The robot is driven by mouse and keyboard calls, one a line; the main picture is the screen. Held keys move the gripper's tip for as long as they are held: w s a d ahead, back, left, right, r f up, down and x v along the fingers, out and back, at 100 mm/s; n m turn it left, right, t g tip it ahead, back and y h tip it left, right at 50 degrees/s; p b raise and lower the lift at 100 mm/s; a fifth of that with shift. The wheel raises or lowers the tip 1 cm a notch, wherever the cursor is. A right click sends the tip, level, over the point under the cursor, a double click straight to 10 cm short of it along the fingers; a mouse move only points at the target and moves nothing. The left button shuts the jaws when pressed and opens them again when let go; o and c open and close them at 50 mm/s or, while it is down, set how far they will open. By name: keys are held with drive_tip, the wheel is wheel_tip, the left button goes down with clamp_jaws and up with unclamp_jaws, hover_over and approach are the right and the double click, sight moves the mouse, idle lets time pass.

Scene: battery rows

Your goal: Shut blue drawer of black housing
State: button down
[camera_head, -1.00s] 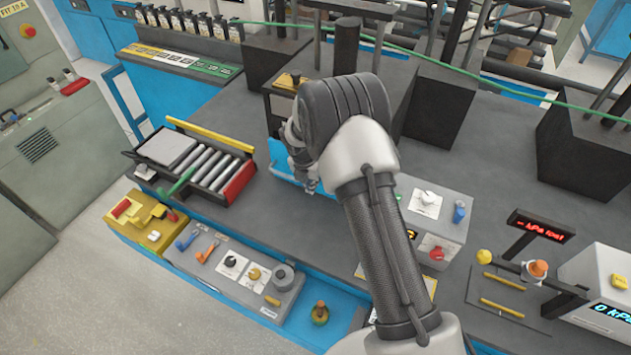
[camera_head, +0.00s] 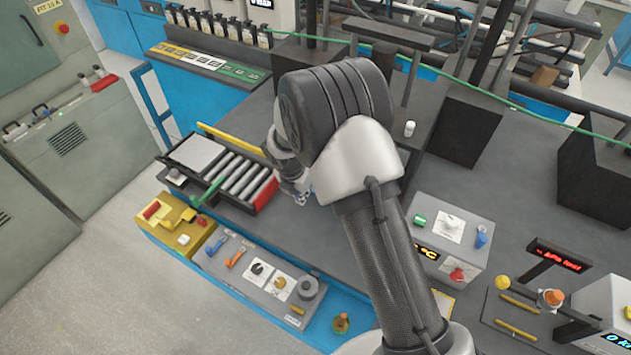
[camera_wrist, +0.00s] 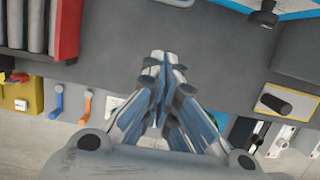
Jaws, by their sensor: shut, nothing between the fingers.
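My gripper (camera_head: 302,198) is shut and empty, low over the grey bench, right of the tray of rollers. In the wrist view its fingertips (camera_wrist: 165,60) meet over bare bench top. At the top right of the wrist view is a blue-edged part with a black knob, which looks like the front of the blue drawer (camera_wrist: 238,6); my fingertips are apart from it, on its lower left. Only its near edge shows, so I cannot tell how far out it is. In the head view my arm hides the black housing and the drawer.
The roller tray (camera_head: 262,196) with a red end block is left of my gripper. A grey control box (camera_head: 447,240) stands on the right. A lever panel (camera_head: 255,275) and yellow box (camera_head: 178,222) line the front edge. A small white cylinder (camera_head: 409,128) stands behind my arm.

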drive_tip(key=x, duration=0.3)
drive_tip(key=b+x, duration=0.1)
drive_tip(key=x, duration=0.5)
drive_tip(key=shift+s+f, duration=0.2)
drive_tip(key=shift+f, duration=0.25)
drive_tip(key=shift+w+d+r, duration=0.15)
drive_tip(key=shift+w+d, duration=0.4)
drive_tip(key=shift+w, duration=0.3)
drive_tip(key=shift+w+d+r, duration=0.2)
drive_tip(key=shift+w+d, duration=0.3)
drive_tip(key=shift+w, duration=0.35)
